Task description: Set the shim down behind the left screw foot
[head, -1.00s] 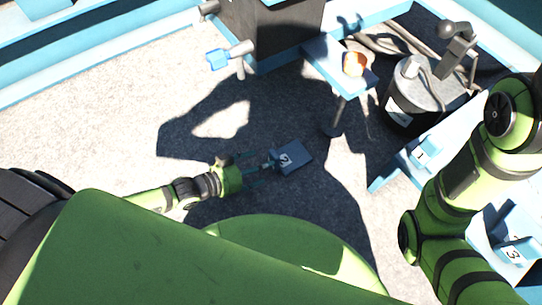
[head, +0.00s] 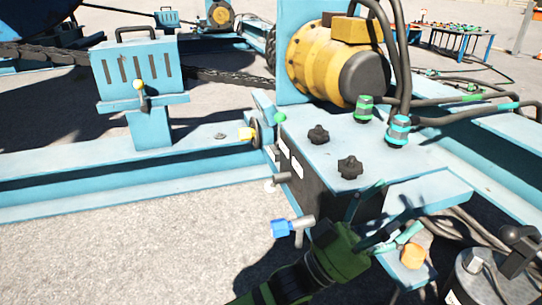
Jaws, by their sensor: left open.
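My left gripper (head: 388,212) comes up from the bottom of the head view, with its green wrist below a light blue bracket. Its fingers are spread apart, and I see nothing held between them. The shim is not in view. The left screw foot's pad is not in view either. My right gripper is not in view.
A dark-fronted cabinet with a light blue top (head: 335,155) stands behind the gripper. A blue-capped valve (head: 285,228) juts out to its left. A grey canister (head: 480,275) and hoses crowd the lower right. Open concrete (head: 140,255) lies at the lower left.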

